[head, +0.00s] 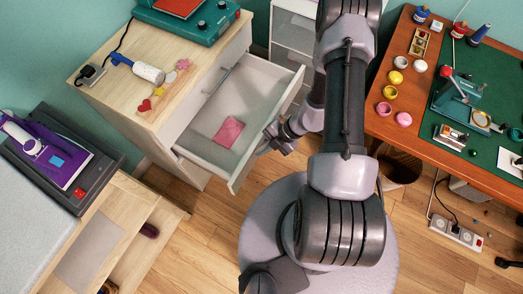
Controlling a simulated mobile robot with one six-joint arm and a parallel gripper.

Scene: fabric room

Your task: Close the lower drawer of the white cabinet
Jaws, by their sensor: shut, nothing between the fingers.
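The white cabinet (185,160) has a light wood top and stands left of centre in the head view. One of its drawers (268,83) is pulled well out towards the right, with a folded pink cloth (229,132) lying in it. A grey bar handle (222,78) shows on the cabinet face above the open drawer, so this looks like the lower drawer. My gripper (277,140) is shut and empty, close to the outer side of the drawer front. Whether it touches the front cannot be told.
A wooden unit (120,235) with open compartments stands at lower left, beside a purple iron (45,150). An orange desk (385,125) with paint pots and a green mat is on the right, a dark basket (402,170) under it. Wooden floor (195,240) is clear left of my base.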

